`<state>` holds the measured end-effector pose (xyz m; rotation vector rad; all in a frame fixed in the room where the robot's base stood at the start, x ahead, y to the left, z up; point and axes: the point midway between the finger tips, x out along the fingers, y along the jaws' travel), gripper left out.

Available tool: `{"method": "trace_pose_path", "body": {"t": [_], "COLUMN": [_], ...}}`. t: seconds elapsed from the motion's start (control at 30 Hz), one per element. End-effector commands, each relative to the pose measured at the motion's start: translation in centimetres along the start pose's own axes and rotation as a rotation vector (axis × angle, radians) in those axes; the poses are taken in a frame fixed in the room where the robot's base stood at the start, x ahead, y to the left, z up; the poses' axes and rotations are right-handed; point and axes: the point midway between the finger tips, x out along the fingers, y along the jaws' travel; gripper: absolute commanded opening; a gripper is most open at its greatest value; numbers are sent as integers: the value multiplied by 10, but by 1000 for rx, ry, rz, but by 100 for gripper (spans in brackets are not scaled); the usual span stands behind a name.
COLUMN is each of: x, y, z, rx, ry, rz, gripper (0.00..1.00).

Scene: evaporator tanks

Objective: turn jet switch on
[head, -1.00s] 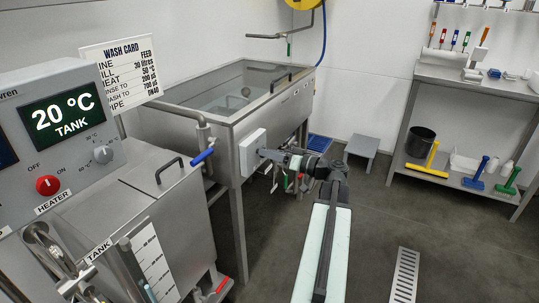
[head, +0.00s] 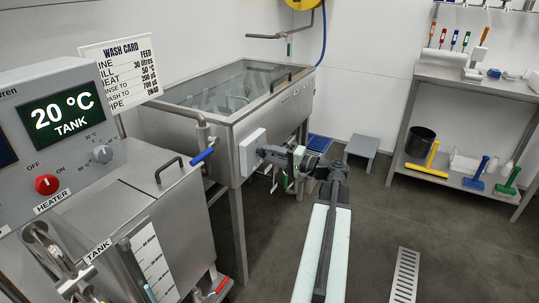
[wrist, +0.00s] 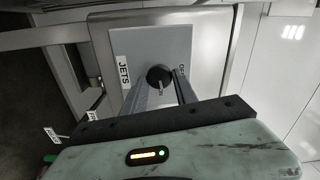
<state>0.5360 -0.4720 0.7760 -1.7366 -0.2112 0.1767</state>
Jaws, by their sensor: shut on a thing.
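The jet switch is a dark round knob (wrist: 158,76) on a pale box (wrist: 130,52) with a JETS label, in the wrist view. In the head view the box (head: 252,150) is on the near end of the steel wash tank (head: 236,122). My gripper (wrist: 164,80) reaches up to the box and is shut on the knob, one finger on each side. It also shows beside the box in the head view (head: 265,153). ON and OFF marks are partly visible by the knob; its exact setting is hard to read. The water in the tank looks rippled.
A control panel (head: 95,160) with a red heater knob (head: 47,184) and a lidded tank (head: 160,190) stand on the left. A blue-handled valve (head: 202,156) is near the box. A shelf table (head: 455,82) stands at right. The floor between is largely clear.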

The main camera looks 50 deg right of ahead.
Motion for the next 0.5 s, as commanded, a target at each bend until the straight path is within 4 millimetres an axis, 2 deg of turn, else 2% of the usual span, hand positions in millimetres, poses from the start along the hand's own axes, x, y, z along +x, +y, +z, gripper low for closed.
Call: {"method": "trace_pose_path", "body": {"t": [0.2,0.5], "x": [0,0], "y": [1,1], "z": [0,0], "rx": [114,185], "ry": [1,1], "rz": [0,0], "gripper": [0,0]}}
